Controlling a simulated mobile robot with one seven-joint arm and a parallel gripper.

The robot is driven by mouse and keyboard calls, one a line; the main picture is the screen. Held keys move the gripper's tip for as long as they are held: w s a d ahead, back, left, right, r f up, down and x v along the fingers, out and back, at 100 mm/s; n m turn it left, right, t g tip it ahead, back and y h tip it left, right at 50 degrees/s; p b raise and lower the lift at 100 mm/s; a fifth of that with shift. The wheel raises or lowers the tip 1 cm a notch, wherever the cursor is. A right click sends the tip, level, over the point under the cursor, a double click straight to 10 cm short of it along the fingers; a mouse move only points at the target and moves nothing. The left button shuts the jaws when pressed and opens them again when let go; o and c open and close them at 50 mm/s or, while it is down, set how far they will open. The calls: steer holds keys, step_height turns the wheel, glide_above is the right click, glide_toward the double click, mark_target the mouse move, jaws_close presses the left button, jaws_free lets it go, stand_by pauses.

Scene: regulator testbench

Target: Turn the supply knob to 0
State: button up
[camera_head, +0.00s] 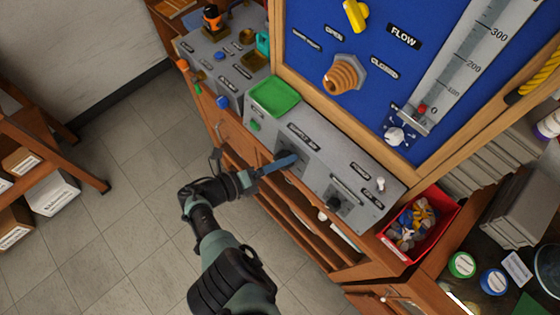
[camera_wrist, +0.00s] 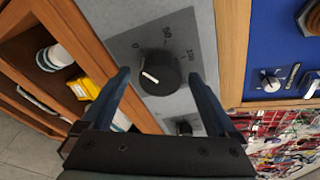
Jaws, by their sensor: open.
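In the wrist view a black round knob (camera_wrist: 160,72) with a white pointer line sits on a dark dial plate marked 0, 50 and 100. The pointer line lies on the knob's left half, near the 0 side; its exact reading is unclear. I cannot read a name on this dial. My gripper (camera_wrist: 160,78) is open, with one blue finger on each side of the knob in the picture. I cannot tell whether the fingers touch it. In the head view my gripper (camera_head: 285,162) is over the grey sloped console (camera_head: 325,160) and hides most of the knob.
A second dark knob (camera_head: 335,203) is on the same console, to the lower right. A green tray (camera_head: 273,97) stands at the console's upper left. A red bin (camera_head: 440,237) of parts is to the right. A blue board (camera_head: 325,45) with a valve and gauge rises behind.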

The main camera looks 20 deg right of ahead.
steer(key=v, duration=1.2)
steer(key=shift+a+p, duration=0.3)
steer(key=shift+p, duration=0.1)
steer(key=shift+r, duration=0.1)
